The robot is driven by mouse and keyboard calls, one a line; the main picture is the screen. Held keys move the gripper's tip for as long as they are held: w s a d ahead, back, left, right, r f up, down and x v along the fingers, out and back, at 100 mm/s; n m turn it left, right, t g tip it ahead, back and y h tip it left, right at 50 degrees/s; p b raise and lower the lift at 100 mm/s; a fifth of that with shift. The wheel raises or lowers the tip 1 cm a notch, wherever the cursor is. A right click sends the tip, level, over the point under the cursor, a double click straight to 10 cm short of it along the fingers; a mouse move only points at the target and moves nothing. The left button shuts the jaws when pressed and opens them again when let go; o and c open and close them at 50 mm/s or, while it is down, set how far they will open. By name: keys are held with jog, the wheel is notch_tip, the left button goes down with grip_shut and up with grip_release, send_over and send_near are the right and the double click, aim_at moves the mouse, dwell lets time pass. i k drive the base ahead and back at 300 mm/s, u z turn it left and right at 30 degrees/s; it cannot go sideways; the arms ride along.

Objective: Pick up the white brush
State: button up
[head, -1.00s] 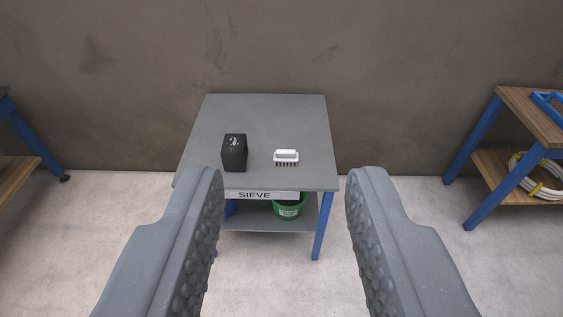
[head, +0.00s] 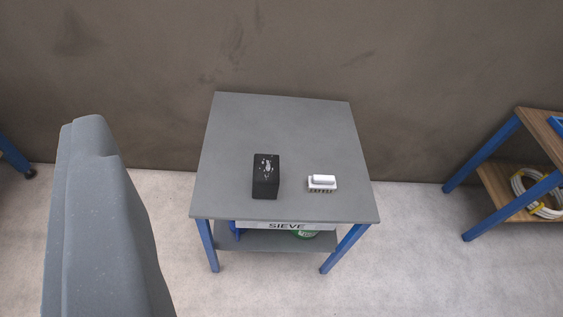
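The white brush (head: 322,182) lies on the grey top of a small table (head: 285,125), right of the middle and near the front edge. It has a raised white handle, with dark bristles along its front underside. One grey finger of my gripper (head: 105,215) shows large at the left of the head view, in front of and apart from the table. The other finger is not visible, so I cannot tell how far apart the fingers are. Nothing is seen held, and the brush stands clear of the visible finger.
A black block (head: 266,176) with white marks on top stands left of the brush, a small gap away. A green bucket (head: 306,234) is partly hidden below. A shelf with coiled hose (head: 538,195) stands at right.

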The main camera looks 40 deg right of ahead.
aim_at(321, 182)
jog(key=z, duration=0.25)
jog(key=i, duration=1.2)
jog(key=z, duration=0.75)
